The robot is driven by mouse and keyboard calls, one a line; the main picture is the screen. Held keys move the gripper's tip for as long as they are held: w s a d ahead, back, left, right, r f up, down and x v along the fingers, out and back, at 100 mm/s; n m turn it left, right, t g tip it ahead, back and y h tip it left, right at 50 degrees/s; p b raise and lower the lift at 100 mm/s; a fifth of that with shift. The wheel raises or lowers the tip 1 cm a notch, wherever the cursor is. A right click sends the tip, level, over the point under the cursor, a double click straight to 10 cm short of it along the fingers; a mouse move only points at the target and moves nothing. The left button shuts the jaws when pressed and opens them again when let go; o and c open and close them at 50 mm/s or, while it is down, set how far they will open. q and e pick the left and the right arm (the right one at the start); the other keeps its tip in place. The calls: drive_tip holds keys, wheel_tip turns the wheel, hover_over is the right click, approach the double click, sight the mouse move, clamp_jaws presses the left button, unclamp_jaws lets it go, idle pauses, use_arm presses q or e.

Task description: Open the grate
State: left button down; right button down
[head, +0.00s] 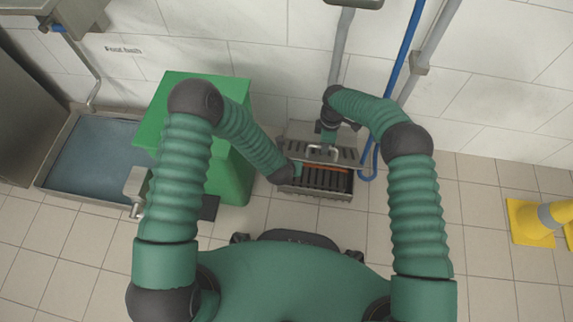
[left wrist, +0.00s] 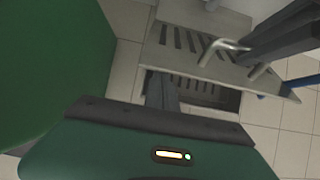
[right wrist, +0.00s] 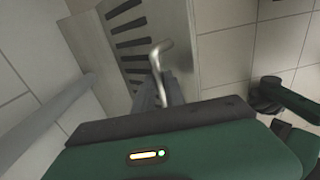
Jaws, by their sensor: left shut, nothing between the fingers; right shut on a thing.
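The grate (head: 349,152) is a grey metal plate with dark slots and bent metal handles. It appears lifted and tilted, back toward the wall, above the dark slotted floor drain (head: 322,189). My right gripper (head: 328,138) is shut on a grate handle, partly hidden by the fingers. The bent handle (right wrist: 160,57) shows beside the fingers in the right wrist view. My left gripper (head: 297,169) is shut and empty, low near the left front of the grate. In the left wrist view its fingers (left wrist: 161,92) point toward the plate's edge; contact is unclear.
A green box (head: 228,170) stands close left of the drain, beside my left forearm. A blue hose (head: 404,50) and grey pipes run down the tiled wall behind. A yellow object (head: 527,222) is at far right. Floor to the right of the drain is clear.

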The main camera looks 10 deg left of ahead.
use_arm(q)
drive_tip(key=shift+w+r, duration=0.35)
drive_tip(key=shift+w, duration=0.05)
use_arm(e)
drive_tip(key=shift+s+d+f, duration=0.1)
drive_tip(key=shift+d+f, duration=0.1)
drive_tip(key=c, duration=1.4)
unclamp_jaws()
drive_tip(key=shift+a, duration=0.15)
